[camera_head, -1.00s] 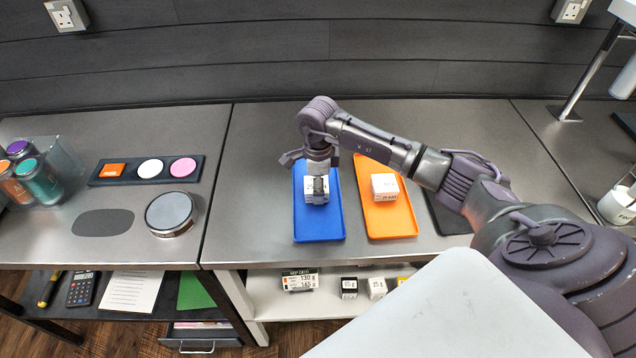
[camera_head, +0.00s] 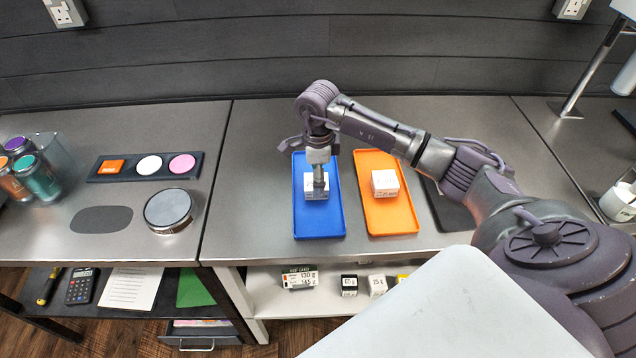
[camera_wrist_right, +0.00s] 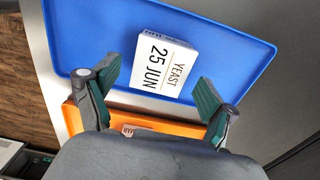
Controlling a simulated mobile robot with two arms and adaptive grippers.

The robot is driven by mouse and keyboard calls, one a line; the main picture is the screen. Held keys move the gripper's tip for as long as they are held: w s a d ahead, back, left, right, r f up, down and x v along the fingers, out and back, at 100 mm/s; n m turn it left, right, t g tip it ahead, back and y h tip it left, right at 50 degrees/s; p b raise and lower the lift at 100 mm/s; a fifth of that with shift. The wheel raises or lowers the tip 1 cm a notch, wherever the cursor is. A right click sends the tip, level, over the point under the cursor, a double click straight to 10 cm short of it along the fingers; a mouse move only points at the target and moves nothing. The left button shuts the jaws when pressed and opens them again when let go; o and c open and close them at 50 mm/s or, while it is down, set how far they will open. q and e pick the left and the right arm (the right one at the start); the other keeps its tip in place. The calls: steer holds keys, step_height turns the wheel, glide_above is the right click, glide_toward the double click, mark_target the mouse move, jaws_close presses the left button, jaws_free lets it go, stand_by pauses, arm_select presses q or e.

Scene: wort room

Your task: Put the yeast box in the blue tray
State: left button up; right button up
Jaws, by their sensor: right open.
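The yeast box (camera_head: 316,192) is small and white; it lies in the blue tray (camera_head: 320,226) on the steel counter. In the right wrist view the box (camera_wrist_right: 163,62) shows its top label, "YEAST 25 JUN", and lies on the floor of the blue tray (camera_wrist_right: 90,35). My right gripper (camera_head: 318,186) is above the box in the head view. In the right wrist view its two green-padded fingers (camera_wrist_right: 158,92) stand wide apart, with the box beyond them and clear of both. My left gripper is not in view.
An orange tray (camera_head: 391,222) with another white box (camera_head: 385,183) stands right of the blue tray. A dark tray (camera_head: 452,213) is further right, partly behind my arm. A round tin (camera_head: 169,210) and a dark holder with coloured pieces (camera_head: 104,178) are on the left.

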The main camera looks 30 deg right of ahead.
step_height(320, 180, up, 10)
steer(key=b, duration=0.2)
steer(key=shift+f, duration=0.15)
